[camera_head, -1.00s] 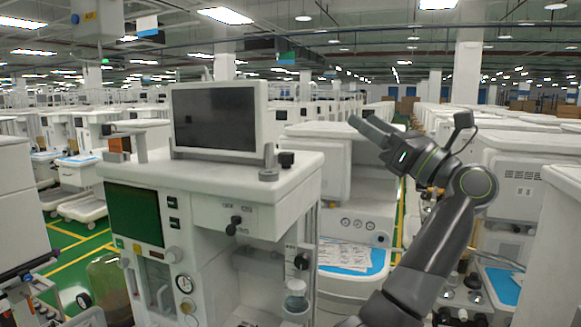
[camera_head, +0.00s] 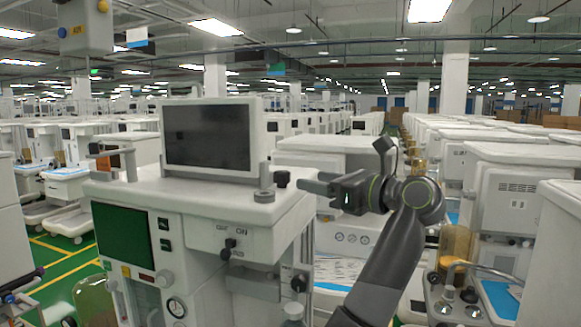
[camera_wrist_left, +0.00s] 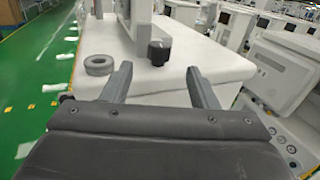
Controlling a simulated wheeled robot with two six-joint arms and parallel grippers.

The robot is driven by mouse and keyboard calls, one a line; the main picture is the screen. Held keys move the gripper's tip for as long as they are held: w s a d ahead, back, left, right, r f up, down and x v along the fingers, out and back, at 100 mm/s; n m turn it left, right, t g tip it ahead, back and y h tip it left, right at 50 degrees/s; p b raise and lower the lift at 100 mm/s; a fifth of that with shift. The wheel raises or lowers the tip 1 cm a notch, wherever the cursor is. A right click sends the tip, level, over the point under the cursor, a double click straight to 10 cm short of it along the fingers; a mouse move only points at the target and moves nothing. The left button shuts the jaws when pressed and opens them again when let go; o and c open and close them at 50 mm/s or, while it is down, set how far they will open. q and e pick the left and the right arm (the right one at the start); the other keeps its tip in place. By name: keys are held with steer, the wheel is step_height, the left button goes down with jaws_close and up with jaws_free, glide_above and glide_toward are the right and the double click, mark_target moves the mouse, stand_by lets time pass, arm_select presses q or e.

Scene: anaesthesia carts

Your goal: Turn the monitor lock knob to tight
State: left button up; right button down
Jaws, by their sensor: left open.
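The monitor (camera_head: 212,138) stands on the white top of the anaesthesia cart (camera_head: 205,200). No marking on the knob is readable. My right gripper is not in view.
A grey ring-shaped part (camera_head: 264,195) sits on the cart top beside the knob; it also shows in the left wrist view (camera_wrist_left: 98,65). A grey upright post stands behind it. More white carts (camera_head: 515,190) stand to the right. The air above the cart top is clear.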

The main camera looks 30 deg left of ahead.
mark_target(286, 175)
arm_select(q)
steer(key=a, duration=0.2)
steer(key=a+p, duration=0.1)
steer(key=a, duration=0.1)
steer(key=a+p, duration=0.1)
steer(key=a, duration=0.1)
steer(key=shift+w+a+r, duration=0.1)
steer(key=shift+w+r, duration=0.1)
steer(key=shift+w, duration=0.15)
steer(key=shift+w+a+f+p, duration=0.15)
steer(key=shift+a+p, duration=0.15)
steer(key=shift+a, duration=0.4)
steer(key=shift+c, duration=0.4)
steer(key=c, duration=0.9)
steer(key=shift+s+f+m+t+b, duration=0.1)
steer(key=shift+s+m+t+b, duration=0.15)
steer(key=shift+m+t+b, duration=0.7)
steer(key=shift+s+a+m+t+h, duration=0.15)
steer(key=shift+m+t+h, duration=0.45)
steer(key=shift+t, duration=0.85)
